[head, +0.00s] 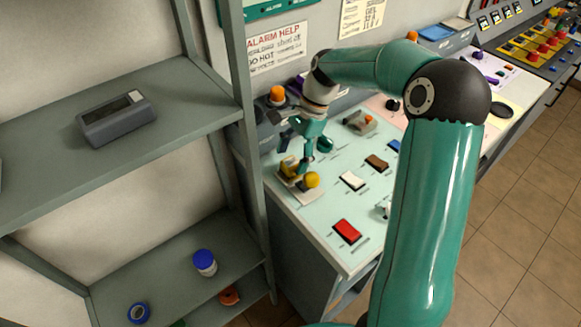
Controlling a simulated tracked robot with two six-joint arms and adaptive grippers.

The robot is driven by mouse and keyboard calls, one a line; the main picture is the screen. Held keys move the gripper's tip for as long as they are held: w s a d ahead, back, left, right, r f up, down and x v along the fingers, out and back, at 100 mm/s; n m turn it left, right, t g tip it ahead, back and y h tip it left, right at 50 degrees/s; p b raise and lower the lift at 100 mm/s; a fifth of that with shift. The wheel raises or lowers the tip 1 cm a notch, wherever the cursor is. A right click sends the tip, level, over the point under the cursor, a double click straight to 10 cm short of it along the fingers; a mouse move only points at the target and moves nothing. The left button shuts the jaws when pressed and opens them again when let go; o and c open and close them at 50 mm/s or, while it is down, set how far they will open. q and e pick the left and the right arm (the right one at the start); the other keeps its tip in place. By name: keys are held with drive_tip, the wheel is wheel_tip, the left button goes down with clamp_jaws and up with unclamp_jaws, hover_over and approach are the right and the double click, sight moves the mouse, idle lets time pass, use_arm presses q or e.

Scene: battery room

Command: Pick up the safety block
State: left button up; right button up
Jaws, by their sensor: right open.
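My right gripper (307,161) points down over the back left part of the pale green console top. It is open, at a small light plate (295,188) that carries a yellow block-like piece (288,166) and a round yellow knob (312,180). The yellow piece is probably the safety block; it is small and partly hidden by the fingers. I cannot tell whether the fingers touch it. My left gripper is not in view.
The console (322,228) has a red switch (347,231), a white switch (351,180) and a brown switch (377,162). A grey shelf rack (190,88) stands close on the left, holding a grey device (117,118) and a blue-capped jar (204,263). An orange-topped beacon (277,94) stands behind the gripper.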

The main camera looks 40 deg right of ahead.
drive_tip(key=shift+x, duration=1.4)
drive_tip(key=c, duration=1.3)
drive_tip(key=shift+o, duration=0.2)
drive_tip(key=shift+r, duration=0.15)
